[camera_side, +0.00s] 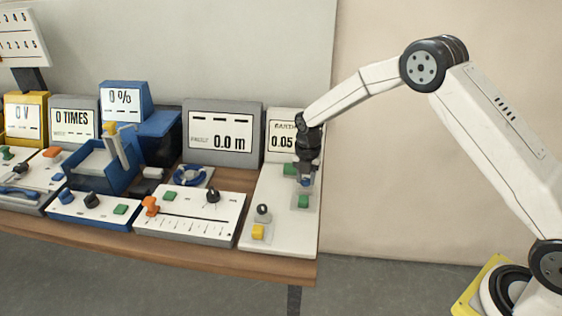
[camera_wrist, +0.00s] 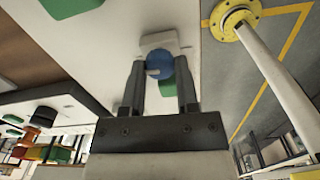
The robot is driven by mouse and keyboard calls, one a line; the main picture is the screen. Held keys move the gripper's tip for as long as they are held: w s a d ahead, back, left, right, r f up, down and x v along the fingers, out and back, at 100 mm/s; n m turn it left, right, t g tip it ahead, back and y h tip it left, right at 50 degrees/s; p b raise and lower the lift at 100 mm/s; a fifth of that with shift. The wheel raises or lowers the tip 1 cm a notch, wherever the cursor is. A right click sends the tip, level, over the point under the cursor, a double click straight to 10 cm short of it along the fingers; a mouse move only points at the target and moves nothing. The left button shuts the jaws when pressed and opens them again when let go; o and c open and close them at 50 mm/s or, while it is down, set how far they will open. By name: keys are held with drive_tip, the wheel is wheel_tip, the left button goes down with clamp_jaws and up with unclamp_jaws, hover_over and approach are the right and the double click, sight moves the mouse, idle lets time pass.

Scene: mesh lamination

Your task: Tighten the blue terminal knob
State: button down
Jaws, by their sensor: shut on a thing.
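The blue terminal knob (camera_wrist: 158,65) shows between the two fingertips of my gripper (camera_wrist: 160,72) in the wrist view. My gripper is shut on it, with one finger on each side. In the side view my gripper (camera_side: 307,176) points down at the white panel (camera_side: 279,201) on the right of the bench. There the blue knob (camera_side: 306,183) is a small patch under the fingers, mostly hidden. The knob's base is a pale plate on the panel.
Green blocks (camera_side: 303,201) sit on the panel close to my gripper, in front and behind. A black-topped knob (camera_side: 263,210) and a yellow button (camera_side: 258,232) lie nearer its front edge. An upright display (camera_side: 281,136) stands behind.

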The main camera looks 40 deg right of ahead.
drive_tip(key=m, duration=0.5)
drive_tip(key=shift+m, duration=0.3)
drive_tip(key=m, duration=1.1)
drive_tip(key=shift+m, duration=0.4)
drive_tip(key=m, duration=2.3)
drive_tip(key=shift+m, duration=0.3)
drive_tip(key=m, duration=0.5)
drive_tip(key=shift+m, duration=0.4)
